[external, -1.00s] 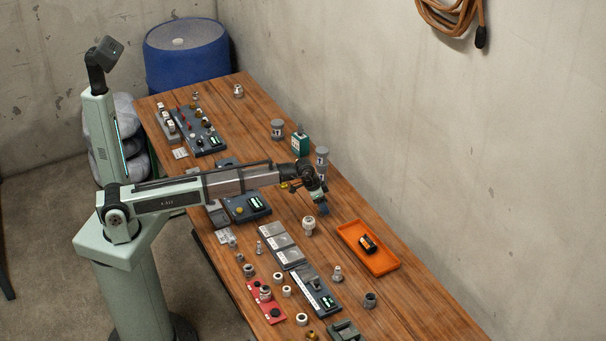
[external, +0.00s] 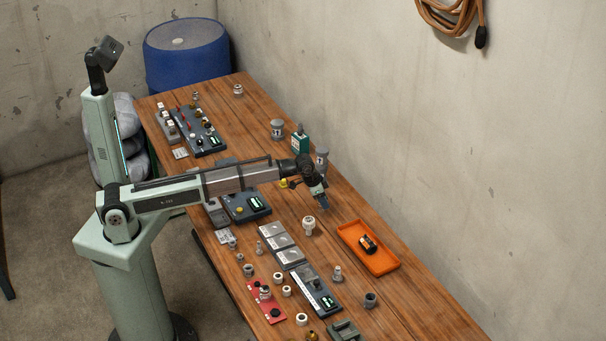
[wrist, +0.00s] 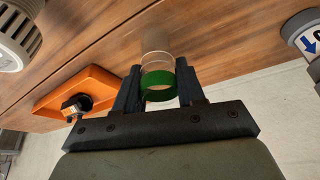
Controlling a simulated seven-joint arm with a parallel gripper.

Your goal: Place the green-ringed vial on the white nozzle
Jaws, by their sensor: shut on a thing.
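My gripper (wrist: 160,88) is shut on the green-ringed vial (wrist: 157,52), a clear tube with a wide green band between the two dark fingers. The vial's clear end points away from the gripper over the wooden table. In the external view my gripper (external: 323,203) hangs above the table, and the vial is too small to make out there. A white fitting (external: 309,224) that looks like the white nozzle stands upright on the table, just below and left of my gripper. A pale ribbed part (wrist: 14,42) at the wrist view's upper left may be the same fitting.
An orange tray (external: 386,264) with a black and orange item lies right of the white fitting. Grey-capped containers (external: 322,158) and a green bottle (external: 300,143) stand behind my gripper. Grey plates (external: 282,244) and several small fittings crowd the table's near left.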

